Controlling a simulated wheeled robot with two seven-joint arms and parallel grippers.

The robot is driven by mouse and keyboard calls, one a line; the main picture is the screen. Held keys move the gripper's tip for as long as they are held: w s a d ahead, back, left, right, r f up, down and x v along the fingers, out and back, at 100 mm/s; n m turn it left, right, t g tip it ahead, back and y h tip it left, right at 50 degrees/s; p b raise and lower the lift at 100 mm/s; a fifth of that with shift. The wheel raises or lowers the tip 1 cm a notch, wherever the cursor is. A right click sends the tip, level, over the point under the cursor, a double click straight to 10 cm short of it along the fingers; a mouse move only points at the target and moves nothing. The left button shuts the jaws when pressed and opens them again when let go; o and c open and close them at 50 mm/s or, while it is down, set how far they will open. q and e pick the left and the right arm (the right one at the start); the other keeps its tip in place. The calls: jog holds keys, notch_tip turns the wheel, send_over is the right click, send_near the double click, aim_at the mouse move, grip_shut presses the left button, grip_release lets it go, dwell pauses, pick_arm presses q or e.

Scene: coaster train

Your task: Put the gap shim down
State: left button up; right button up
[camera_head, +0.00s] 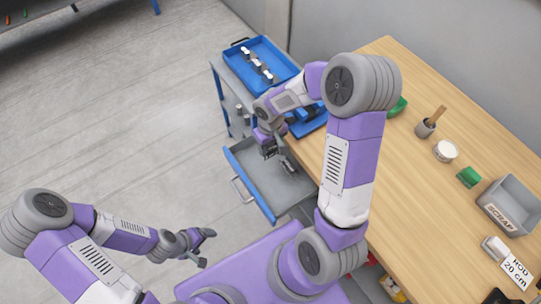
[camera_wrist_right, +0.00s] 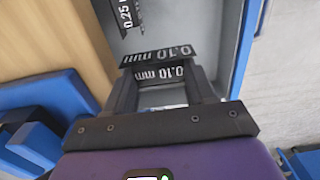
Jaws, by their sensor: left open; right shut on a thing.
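My right gripper (camera_head: 271,150) hangs over the open drawer (camera_head: 268,186) of the blue trolley. In the right wrist view this gripper (camera_wrist_right: 158,80) is shut on a dark gap shim (camera_wrist_right: 158,56) marked 0.10 mm. A second 0.10 mm marking shows just below it between the fingers; I cannot tell whether it is a separate piece. Another dark shim (camera_wrist_right: 130,14) marked 0.25 mm lies beyond, on the grey drawer floor. I cannot tell whether the held shim touches the floor. My left gripper (camera_head: 203,248) is open and empty, low over the floor at lower left.
A blue tray (camera_head: 232,60) with several small parts is on the trolley top. The wooden table (camera_head: 480,130) at right carries a cup (camera_head: 425,129), a white round container (camera_head: 445,151), a green block (camera_head: 468,177) and a grey scrap bin (camera_head: 516,192). The drawer's near floor is bare.

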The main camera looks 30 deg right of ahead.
aim_at(270, 147)
jog(key=shift+f+b, duration=0.55)
jog(key=shift+f, duration=2.5)
jog(key=shift+f+b, duration=0.2)
jog(key=shift+b, duration=0.1)
jog(key=o, duration=1.1)
jog(key=shift+r, duration=0.1)
jog(key=shift+c, duration=0.2)
jog(key=shift+r, duration=0.1)
jog(key=shift+r+p, duration=0.35)
jog(key=shift+p, duration=0.05)
notch_tip(270, 147, up, 12)
jog(key=shift+f+p, duration=0.25)
jog(key=shift+p, duration=0.95)
